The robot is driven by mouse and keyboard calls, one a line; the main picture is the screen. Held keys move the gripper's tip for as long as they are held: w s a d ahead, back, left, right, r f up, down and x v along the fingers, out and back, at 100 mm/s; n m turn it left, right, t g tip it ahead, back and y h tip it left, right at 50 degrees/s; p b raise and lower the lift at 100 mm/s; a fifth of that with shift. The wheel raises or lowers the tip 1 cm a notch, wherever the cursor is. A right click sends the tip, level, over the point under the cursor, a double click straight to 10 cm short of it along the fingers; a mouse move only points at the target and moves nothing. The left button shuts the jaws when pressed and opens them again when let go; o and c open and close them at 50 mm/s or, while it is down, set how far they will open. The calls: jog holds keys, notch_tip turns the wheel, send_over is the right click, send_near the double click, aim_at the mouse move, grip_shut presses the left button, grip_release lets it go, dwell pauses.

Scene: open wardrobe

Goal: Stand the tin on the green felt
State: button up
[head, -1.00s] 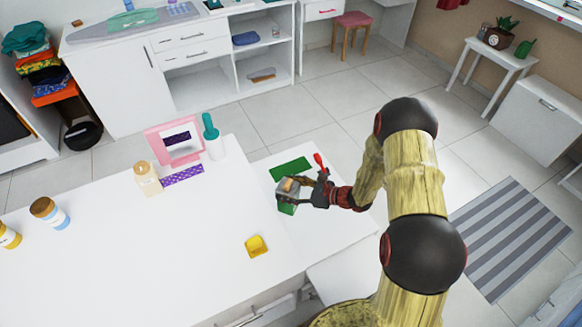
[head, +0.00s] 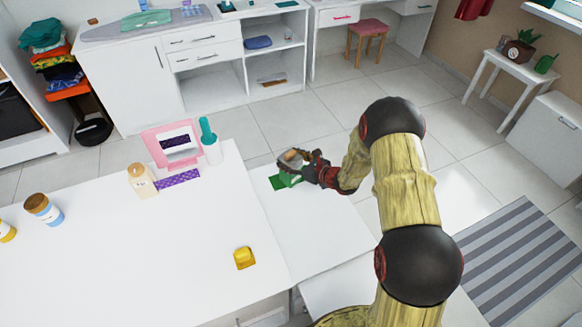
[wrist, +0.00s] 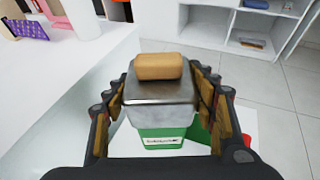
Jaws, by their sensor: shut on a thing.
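The tin (wrist: 160,112) has a grey metal top with a wooden knob, and a green lower body with a white label. My gripper (wrist: 168,100) is shut on it, one finger on each side. In the head view the tin (head: 291,160) looks upright at the end of my gripper (head: 305,165), over the green felt (head: 278,183). The felt lies on the white board at the right of the counter and is partly hidden by the tin. A strip of green felt also shows right of the tin in the wrist view (wrist: 199,131). I cannot tell whether the tin touches the felt.
A pink frame (head: 155,150), a teal-topped bottle (head: 209,140) and a cream bottle (head: 141,181) stand on the counter left of the felt. A yellow block (head: 244,257) lies nearer. The white board (head: 318,230) is clear in front of the felt.

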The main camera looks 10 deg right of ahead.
jog(key=w+d+f+b, duration=0.2)
jog(key=w+f+b, duration=0.3)
jog(key=w+f, duration=0.5)
jog(key=shift+w+d+f+b, duration=0.2)
jog(key=shift+w+f+b, duration=0.1)
jog(key=shift+f, duration=0.55)
jog(key=shift+f, duration=0.15)
jog(key=o, duration=1.4)
jog(key=shift+s, duration=0.1)
jog(key=shift+o, duration=0.7)
